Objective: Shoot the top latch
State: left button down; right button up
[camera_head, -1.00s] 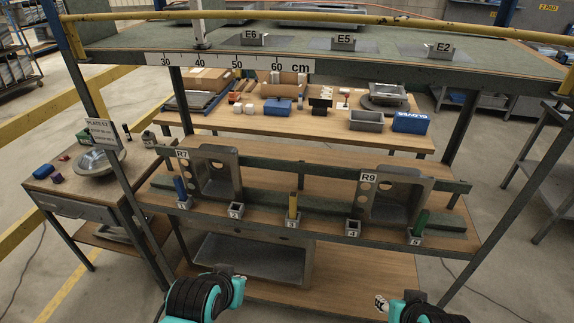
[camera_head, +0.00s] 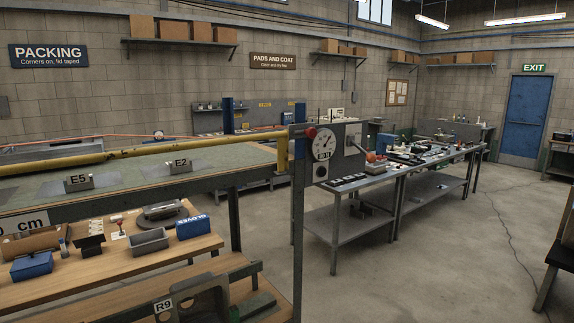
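No part is labelled as the top latch, and I cannot tell which part it is. A yellow bar (camera_head: 200,142) runs along the top of the rack from the left edge. Its right end meets a yellow bracket (camera_head: 283,153) by the corner post. A grey panel (camera_head: 345,155) stands right beside that post, with a round dial (camera_head: 322,148) and a red knob (camera_head: 311,133). Neither of my grippers is in view.
The rack's green top (camera_head: 130,172) carries E5 (camera_head: 79,183) and E2 (camera_head: 180,166) holders. Below it, a wooden shelf (camera_head: 130,266) bears a blue GLOVES box (camera_head: 193,227) and a grey bin (camera_head: 149,241). A metal bench (camera_head: 350,205) stands behind the panel.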

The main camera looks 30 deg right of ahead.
aim_at(311, 133)
jog(key=z, duration=1.25)
jog(key=u, duration=1.85)
jog(key=z, duration=1.85)
